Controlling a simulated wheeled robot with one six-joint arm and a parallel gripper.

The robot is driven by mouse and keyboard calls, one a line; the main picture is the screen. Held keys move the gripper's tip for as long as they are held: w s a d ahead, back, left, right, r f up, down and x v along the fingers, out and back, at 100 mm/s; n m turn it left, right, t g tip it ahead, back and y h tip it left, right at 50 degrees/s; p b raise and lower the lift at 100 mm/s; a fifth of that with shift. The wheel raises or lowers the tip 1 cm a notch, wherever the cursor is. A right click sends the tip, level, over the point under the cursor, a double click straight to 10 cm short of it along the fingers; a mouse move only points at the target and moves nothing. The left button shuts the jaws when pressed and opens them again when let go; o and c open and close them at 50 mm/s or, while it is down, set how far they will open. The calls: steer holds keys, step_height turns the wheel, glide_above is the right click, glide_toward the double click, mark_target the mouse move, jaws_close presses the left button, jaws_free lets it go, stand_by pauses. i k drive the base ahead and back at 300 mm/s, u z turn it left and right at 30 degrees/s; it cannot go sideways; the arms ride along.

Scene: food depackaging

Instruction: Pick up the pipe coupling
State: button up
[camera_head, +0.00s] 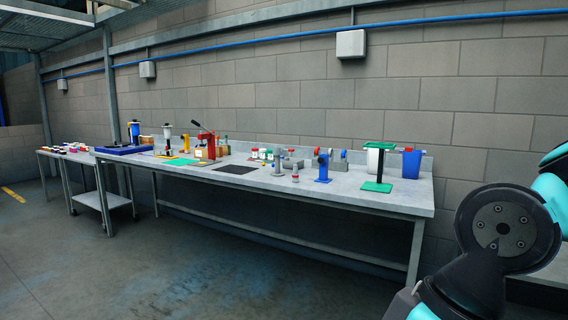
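A pipe coupling cannot be told for certain at this distance. Several small grey pipe-like parts stand or lie on the right half of the long grey workbench (350,187). Among them are a lying grey cylinder (292,163), a small upright grey part (278,169) and a small grey and red upright part (295,173). Another grey part (337,161) sits farther back. My gripper is not in view. Only dark and teal links of my own arm show at the lower right, well apart from the bench.
A red press (206,146) and a dark mat (236,170) are farther left. The floor in front is clear.

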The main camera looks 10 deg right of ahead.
mark_target(278, 150)
steer(key=z, duration=0.2)
steer(key=i, duration=2.05)
steer(key=u, duration=0.5)
steer(key=i, duration=1.9)
steer(key=u, duration=0.2)
